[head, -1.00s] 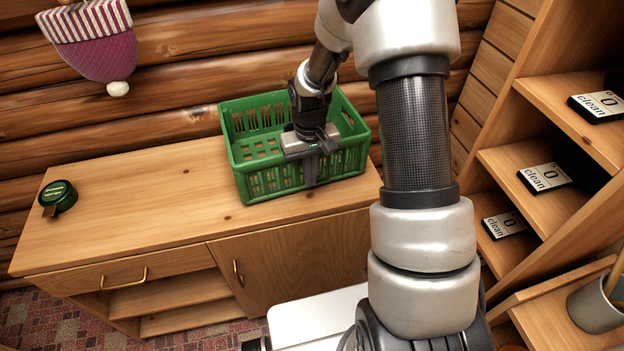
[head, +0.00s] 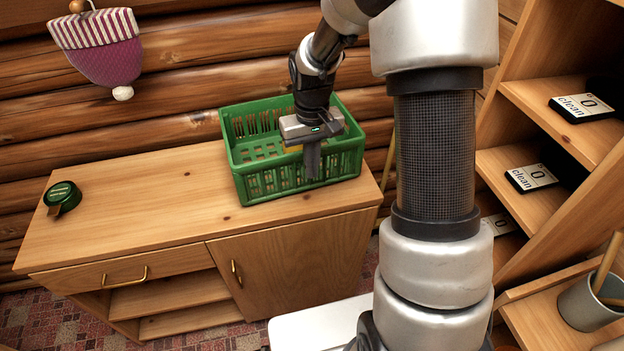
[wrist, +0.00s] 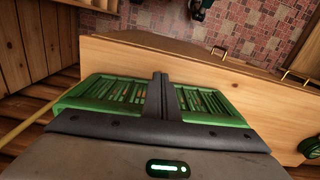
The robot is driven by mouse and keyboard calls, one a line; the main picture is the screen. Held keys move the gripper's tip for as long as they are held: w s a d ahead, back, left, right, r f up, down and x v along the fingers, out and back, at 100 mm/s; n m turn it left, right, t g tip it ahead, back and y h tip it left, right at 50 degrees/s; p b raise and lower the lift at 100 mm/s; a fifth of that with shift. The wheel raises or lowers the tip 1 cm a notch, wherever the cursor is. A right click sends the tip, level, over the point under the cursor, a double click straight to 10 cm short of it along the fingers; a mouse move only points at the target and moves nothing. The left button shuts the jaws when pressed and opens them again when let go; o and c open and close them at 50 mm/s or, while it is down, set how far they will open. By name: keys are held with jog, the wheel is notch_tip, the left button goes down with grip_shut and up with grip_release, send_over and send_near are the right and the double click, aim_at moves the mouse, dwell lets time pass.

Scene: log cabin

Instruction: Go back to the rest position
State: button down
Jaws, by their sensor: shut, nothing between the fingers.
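My gripper (head: 311,160) is shut and points down in front of the green crate's interior in the head view. Its fingers are pressed together with nothing between them; they also show in the wrist view (wrist: 161,98). The green slatted crate (head: 262,184) stands on the right part of the wooden cabinet top. The crate also lies under my gripper in the wrist view (wrist: 95,98). I cannot tell whether the fingertips are inside the crate or above its front rim.
A green tape-measure-like object (head: 63,197) lies on the left of the cabinet top (head: 150,205). A shelf (head: 550,115) with several "clean" cards stands at the right. A grey pot (head: 588,303) sits low right. A purple hat (head: 104,55) hangs on the log wall.

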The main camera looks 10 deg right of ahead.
jog(key=shift+r, duration=0.9)
jog(key=s+r+t+p, duration=0.2)
jog(key=s+r+p, duration=0.1)
jog(key=s+r, duration=0.7)
jog(key=s+r+m+t+p, duration=0.1)
jog(key=s+r+t+p, duration=0.2)
jog(key=s+r, duration=0.8)
notch_tip(320, 180, up, 6)
jog(key=shift+a+r+t+p, duration=0.2)
jog(key=shift+t+p, duration=0.1)
jog(key=shift+p, duration=0.5)
jog(key=shift+s, duration=0.1)
